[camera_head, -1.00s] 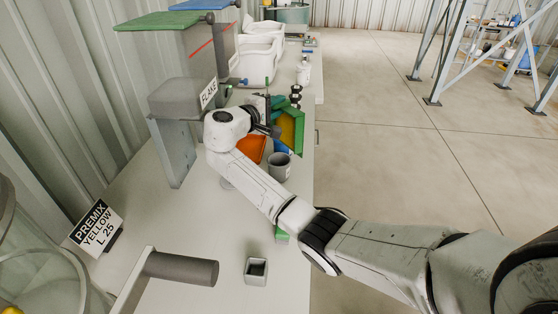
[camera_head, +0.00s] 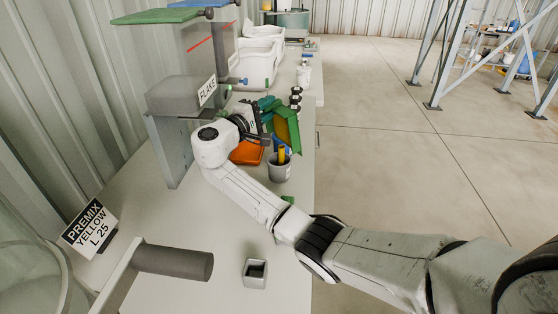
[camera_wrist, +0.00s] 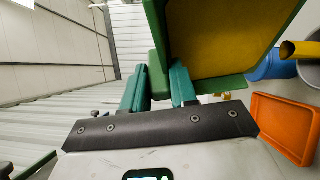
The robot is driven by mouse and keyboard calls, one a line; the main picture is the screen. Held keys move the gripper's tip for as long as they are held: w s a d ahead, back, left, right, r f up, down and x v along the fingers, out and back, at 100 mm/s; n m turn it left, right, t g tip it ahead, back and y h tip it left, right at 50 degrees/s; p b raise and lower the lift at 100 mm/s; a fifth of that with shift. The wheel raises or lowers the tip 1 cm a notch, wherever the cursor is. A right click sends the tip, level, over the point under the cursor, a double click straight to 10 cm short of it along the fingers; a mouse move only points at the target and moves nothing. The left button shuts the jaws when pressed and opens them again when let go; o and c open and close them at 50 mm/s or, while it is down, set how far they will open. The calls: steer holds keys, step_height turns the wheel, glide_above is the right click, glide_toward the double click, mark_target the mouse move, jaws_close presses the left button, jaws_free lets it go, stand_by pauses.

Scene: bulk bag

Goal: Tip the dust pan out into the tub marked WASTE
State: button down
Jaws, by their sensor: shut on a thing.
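My gripper (camera_head: 264,112) is shut on the green dust pan (camera_head: 287,128); its green fingers (camera_wrist: 160,82) close at the near end of the pan in the wrist view. The pan (camera_wrist: 158,25) is steeply tilted, and its inner face is yellow. A grey tub (camera_head: 280,172) stands on the bench just below the pan's lower end. No WASTE marking is readable on the tub.
An orange tray (camera_head: 247,153) lies left of the tub. A grey hopper labelled FLAKE (camera_head: 180,95) stands behind my gripper. Dark-capped small items (camera_head: 296,97) stand beyond the pan. Open floor lies right of the bench.

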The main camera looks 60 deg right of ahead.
mark_target(279, 100)
steer(key=shift+w+a+f+h+b, duration=0.3)
steer(key=shift+a+f+h+b, duration=0.25)
steer(key=shift+b, duration=0.55)
steer(key=d+y+p, duration=0.1)
steer(key=p, duration=0.1)
steer(key=s+d+r+y+p, duration=0.1)
steer(key=p, duration=0.1)
steer(key=s+d+r+m+y+p, duration=0.1)
steer(key=d+p, duration=0.1)
steer(key=shift+s+r+y, duration=0.2)
steer(key=shift+y, duration=0.15)
steer(key=shift+s+d+y+p, duration=0.2)
steer(key=shift+d+y+p, duration=0.1)
steer(key=shift+d, duration=0.05)
steer(key=shift+d+f+t, duration=0.15)
steer(key=shift+f+t, duration=0.15)
steer(key=shift+t, duration=0.1)
